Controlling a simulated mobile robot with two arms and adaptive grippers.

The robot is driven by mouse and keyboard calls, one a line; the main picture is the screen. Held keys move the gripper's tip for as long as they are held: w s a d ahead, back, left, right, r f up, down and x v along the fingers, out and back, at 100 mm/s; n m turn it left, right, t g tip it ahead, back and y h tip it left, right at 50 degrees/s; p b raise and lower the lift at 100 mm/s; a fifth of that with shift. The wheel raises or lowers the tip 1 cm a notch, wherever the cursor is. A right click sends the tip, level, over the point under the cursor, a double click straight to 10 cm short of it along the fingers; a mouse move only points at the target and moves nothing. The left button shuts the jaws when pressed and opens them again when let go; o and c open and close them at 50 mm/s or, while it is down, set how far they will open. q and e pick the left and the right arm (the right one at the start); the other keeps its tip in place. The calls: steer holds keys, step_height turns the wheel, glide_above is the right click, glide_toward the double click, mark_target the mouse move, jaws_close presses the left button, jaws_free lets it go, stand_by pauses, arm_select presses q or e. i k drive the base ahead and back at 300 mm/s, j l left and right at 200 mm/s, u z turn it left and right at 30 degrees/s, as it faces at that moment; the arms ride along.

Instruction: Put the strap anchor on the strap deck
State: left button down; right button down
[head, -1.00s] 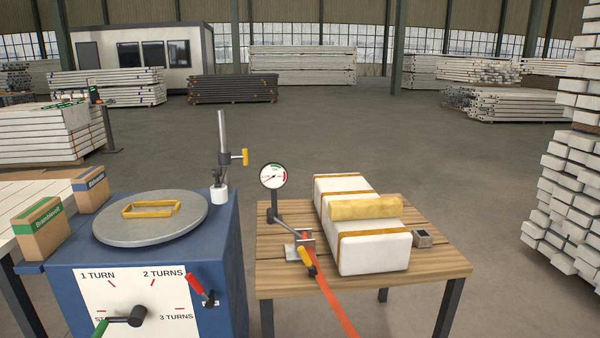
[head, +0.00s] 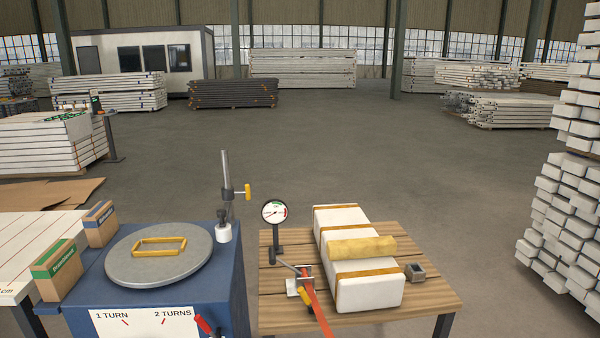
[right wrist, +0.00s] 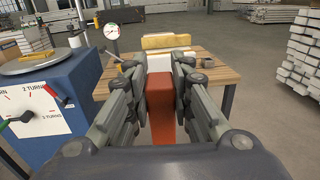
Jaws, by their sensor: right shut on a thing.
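My right gripper (right wrist: 160,88) shows in the right wrist view. Its fingers are shut on an orange-red piece (right wrist: 161,106), which hangs between them. In the head view an orange strap (head: 319,315) runs from a small metal fitting with a yellow handle (head: 305,285) on the wooden table (head: 425,294) down out of the picture. I cannot tell whether the held piece is the strap's end or the strap anchor. A small dark-grey block (head: 416,272) lies at the right on the table. Neither gripper shows in the head view.
A white block (head: 367,294) with yellow bands and a yellow pad (head: 362,247) lies on the table. A dial gauge (head: 275,212) stands at its back left. A blue cabinet (head: 229,282) with a round plate (head: 125,267) and post is on the left.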

mark_target(301, 260)
steer(key=i+l+u, duration=0.2)
steer(key=i, duration=0.25)
steer(key=i+u, duration=0.2)
steer(key=i, duration=0.25)
steer(key=i+l+u, duration=0.2)
steer(key=i, duration=0.25)
steer(key=i+l+u, duration=0.2)
steer(key=i+l, duration=0.15)
steer(key=i, duration=0.05)
